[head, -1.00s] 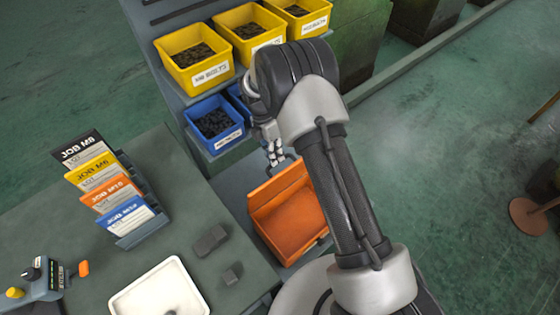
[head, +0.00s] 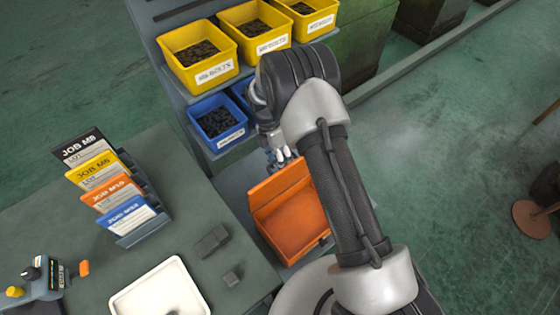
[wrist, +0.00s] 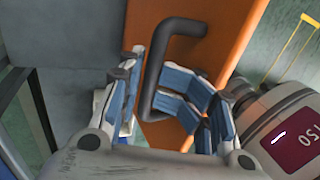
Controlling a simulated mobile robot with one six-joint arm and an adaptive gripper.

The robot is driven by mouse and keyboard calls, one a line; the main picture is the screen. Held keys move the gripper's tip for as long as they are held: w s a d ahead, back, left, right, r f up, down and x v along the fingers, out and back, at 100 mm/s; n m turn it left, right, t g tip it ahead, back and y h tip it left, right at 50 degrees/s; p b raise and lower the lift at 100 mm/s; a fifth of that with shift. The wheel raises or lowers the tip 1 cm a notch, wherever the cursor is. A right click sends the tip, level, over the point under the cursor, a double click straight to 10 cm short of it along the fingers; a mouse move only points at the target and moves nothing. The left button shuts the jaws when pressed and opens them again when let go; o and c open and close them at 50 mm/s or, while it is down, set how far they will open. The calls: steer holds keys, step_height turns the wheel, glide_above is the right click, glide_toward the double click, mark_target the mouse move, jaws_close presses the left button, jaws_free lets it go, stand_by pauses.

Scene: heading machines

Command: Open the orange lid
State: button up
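The orange lid (wrist: 228,45) fills the upper middle of the wrist view, with a dark bent bar handle (wrist: 155,72) on it. My gripper (wrist: 170,68) is open, with its blue-padded fingers on either side of the handle. In the head view my gripper (head: 281,158) is at the upper edge of the orange box-like part (head: 293,222), partly hidden by my arm. The handle cannot be made out there.
A blue bolt bin (head: 217,122) and yellow bins (head: 198,56) stand on shelves behind my gripper. A grey cylinder with a maroon display (wrist: 292,138) is close on the right in the wrist view. Job cards (head: 105,190) and a white tray (head: 160,290) are on the left bench.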

step_height(320, 180, up, 10)
stand_by(0.5)
stand_by(0.3)
